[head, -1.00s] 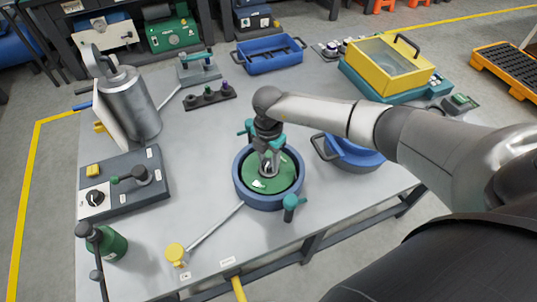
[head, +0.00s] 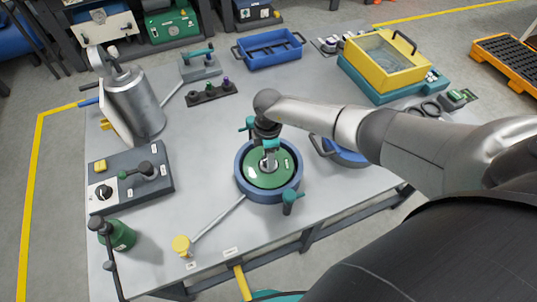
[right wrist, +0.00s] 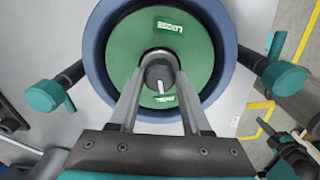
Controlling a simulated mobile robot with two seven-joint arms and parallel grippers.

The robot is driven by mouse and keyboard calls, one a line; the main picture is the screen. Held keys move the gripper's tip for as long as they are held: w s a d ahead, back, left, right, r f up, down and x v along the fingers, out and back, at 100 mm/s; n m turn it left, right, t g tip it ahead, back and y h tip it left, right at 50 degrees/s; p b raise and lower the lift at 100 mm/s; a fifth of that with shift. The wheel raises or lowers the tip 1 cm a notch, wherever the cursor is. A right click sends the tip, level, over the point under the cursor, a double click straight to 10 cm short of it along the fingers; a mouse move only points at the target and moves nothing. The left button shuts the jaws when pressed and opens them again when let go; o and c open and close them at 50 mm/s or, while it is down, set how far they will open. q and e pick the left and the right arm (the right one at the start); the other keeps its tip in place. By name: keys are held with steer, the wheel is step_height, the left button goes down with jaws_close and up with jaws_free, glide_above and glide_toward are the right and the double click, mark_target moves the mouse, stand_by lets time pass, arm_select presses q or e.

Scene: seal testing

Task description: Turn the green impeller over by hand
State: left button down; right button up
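The green impeller (head: 255,177) is a round disc with white markings, lying level inside a blue ring-shaped housing (head: 260,196). It fills the middle of the right wrist view (right wrist: 121,50). At its centre is a grey hub (right wrist: 158,84). My right gripper (head: 267,160) reaches down over the hub. In the right wrist view its two fingers (right wrist: 160,74) stand apart, one on either side of the hub. Whether they press on it cannot be told. Teal-headed clamps (head: 291,197) stand at the housing's edge. My left gripper is not in view.
A yellow-ended rod (head: 182,245) lies in front of the housing. A blue lid-like part with a handle (head: 343,155) is close on the right, partly behind my arm. A switch box (head: 130,181) and green bottle (head: 118,235) stand left. The table centre-left is clear.

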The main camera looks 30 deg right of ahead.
steer(key=o, duration=0.5)
steer(key=shift+c, duration=0.2)
steer(key=n, duration=0.4)
steer(key=shift+b, duration=0.35)
steer(key=n, duration=0.3)
steer(key=shift+n+b, duration=0.3)
steer(key=shift+b, duration=0.05)
steer(key=n+b, duration=0.1)
steer(key=n, duration=0.2)
steer(key=shift+n, duration=0.3)
steer(key=n+b, duration=0.1)
steer(key=n, duration=0.3)
steer(key=shift+n, duration=0.4)
steer(key=shift+c, duration=0.2)
jaws_close()
